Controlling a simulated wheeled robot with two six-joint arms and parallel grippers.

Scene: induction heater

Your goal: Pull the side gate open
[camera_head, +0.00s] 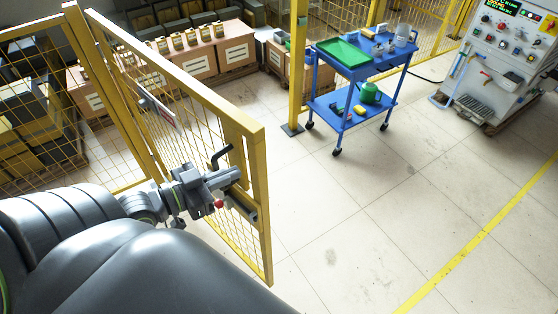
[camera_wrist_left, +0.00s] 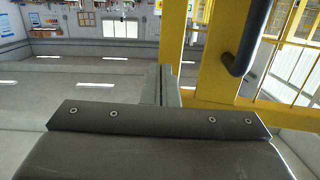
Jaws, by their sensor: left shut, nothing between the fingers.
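The side gate (camera_head: 262,200) is a yellow frame with wire mesh, at the left of the head view. Its free right edge stands apart from the yellow post behind it, with bare floor visible between. A black bent handle (camera_head: 221,155) sits near that edge. My left gripper (camera_head: 236,176) is shut and empty, at the gate just below the handle. In the left wrist view, the closed fingers (camera_wrist_left: 168,88) are beside the yellow frame (camera_wrist_left: 222,75), with the black handle (camera_wrist_left: 247,38) to their right and apart from them. Any contact with the frame is unclear. My right gripper is out of view.
A yellow post (camera_head: 296,70) stands behind the gate. A blue cart (camera_head: 352,68) with a green tray is beyond it, and a control cabinet (camera_head: 505,50) is at upper right. Boxes (camera_head: 190,62) line the back. The tiled floor right of the gate is clear.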

